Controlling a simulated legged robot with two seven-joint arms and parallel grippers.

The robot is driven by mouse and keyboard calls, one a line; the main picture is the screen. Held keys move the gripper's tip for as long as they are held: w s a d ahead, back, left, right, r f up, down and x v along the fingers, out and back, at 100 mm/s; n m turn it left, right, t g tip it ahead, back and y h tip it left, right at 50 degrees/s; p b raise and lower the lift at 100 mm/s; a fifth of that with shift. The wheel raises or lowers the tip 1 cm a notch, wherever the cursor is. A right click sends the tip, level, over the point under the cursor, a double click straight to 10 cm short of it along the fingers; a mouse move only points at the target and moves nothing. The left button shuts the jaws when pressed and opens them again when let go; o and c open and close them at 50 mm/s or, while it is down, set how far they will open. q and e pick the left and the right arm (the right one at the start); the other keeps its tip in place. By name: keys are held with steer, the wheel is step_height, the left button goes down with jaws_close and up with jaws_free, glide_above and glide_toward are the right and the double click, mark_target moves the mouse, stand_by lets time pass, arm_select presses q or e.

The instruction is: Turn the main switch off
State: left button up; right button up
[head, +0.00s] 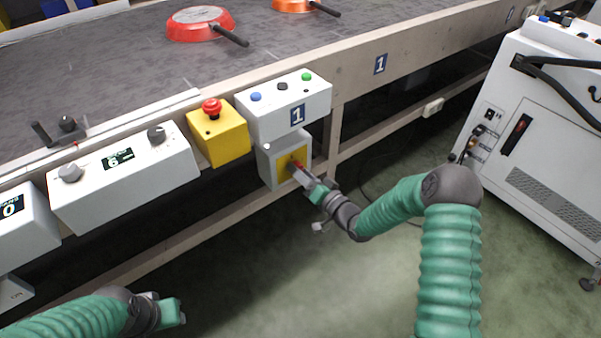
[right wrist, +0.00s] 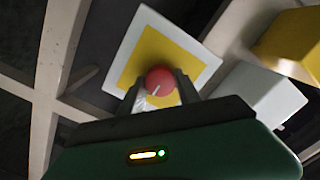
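The main switch is a red round knob (right wrist: 160,80) on a yellow plate (right wrist: 150,50) with a white border. In the head view, its grey-white box (head: 272,163) hangs below the button box, and a little of the red knob (head: 298,164) shows. My right gripper (head: 303,172) is at the knob. In the right wrist view my right gripper's fingers (right wrist: 160,88) stand on either side of the knob; whether they touch it is unclear. A pale mark shows on the knob, tilted. My left gripper (head: 170,308) is low at the left, away from the switch, its fingers hard to make out.
Above the switch is a white box (head: 284,112) with blue, black and green buttons. A yellow emergency-stop box (head: 218,135) stands beside it. The conveyor (head: 120,60) carries a red pan (head: 200,24) and an orange pan (head: 295,5). A white cabinet (head: 540,120) stands right. The floor in front is clear.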

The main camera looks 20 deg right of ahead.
jaws_close()
steer(key=shift+n, duration=0.4)
steer(key=n+p, duration=0.2)
steer(key=n, duration=1.4)
steer(key=shift+s+f+h+p, duration=0.1)
steer(key=shift+f+h+p, duration=0.05)
steer(key=shift+h+p, duration=0.2)
steer(key=shift+n, duration=0.4)
